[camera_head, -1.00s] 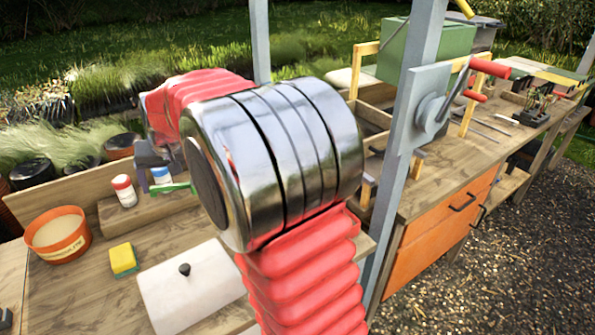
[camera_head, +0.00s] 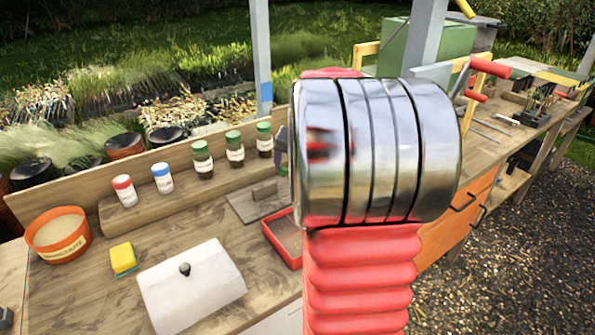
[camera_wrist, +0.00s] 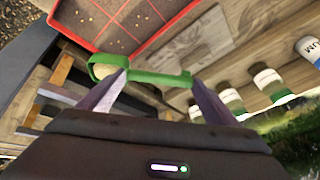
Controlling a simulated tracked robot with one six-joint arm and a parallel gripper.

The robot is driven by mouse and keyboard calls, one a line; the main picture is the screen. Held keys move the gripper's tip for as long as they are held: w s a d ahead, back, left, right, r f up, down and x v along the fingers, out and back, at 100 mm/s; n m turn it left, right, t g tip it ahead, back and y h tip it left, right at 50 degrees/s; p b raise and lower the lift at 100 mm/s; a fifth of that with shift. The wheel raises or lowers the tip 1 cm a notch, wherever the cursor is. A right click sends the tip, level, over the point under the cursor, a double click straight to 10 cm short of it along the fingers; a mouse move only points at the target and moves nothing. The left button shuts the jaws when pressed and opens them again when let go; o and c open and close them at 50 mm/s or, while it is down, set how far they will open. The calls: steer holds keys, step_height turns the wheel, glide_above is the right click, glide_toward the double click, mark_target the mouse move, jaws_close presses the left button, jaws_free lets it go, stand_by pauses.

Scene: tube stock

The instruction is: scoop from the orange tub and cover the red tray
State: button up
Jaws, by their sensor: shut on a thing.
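The orange tub (camera_head: 60,252) stands at the left of the bench in the head view, with pale material inside. The red tray (camera_head: 269,238) sits at the middle right of the bench, partly hidden behind my arm. In the wrist view the red tray (camera_wrist: 178,22) fills the top, with brown cells divided by a grid. My gripper (camera_wrist: 157,80) is shut on the handle of a green scoop (camera_wrist: 150,77). The scoop's round bowl holds pale material and appears at the tray's edge; its height above the tray is unclear.
A white lidded box (camera_head: 192,285) and a yellow sponge (camera_head: 123,258) are left of the tray. A flat board with a handle (camera_head: 258,200) lies behind the tray. Several jars, including a green-lidded one (camera_head: 234,148), stand on a wooden ledge at the back.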

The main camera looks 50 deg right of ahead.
steer(key=shift+s+d+t, duration=0.2)
steer(key=shift+s+t, duration=0.1)
stand_by(0.4)
steer(key=shift+s+d+f+m+t+y, duration=0.25)
steer(key=shift+s+t+y, duration=0.15)
steer(key=shift+t, duration=0.35)
steer(key=shift+s+d+f+m+t+y, duration=0.1)
steer(key=shift+s+d+m+t+y, duration=0.25)
steer(key=shift+t, duration=0.4)
steer(key=shift+s+d+f+t+y, duration=0.15)
steer(key=shift+s+f+t+y, duration=0.25)
steer(key=shift+s+t+y, duration=0.15)
steer(key=shift+t, duration=0.35)
steer(key=shift+m+t+y, duration=0.3)
steer(key=shift+t, duration=0.5)
steer(key=shift+s+d+r, duration=0.25)
steer(key=shift+s+r, duration=0.1)
steer(key=shift+s, duration=0.15)
steer(key=shift+s+d+r, duration=0.2)
steer(key=shift+s+r, duration=0.15)
steer(key=shift+s, duration=0.1)
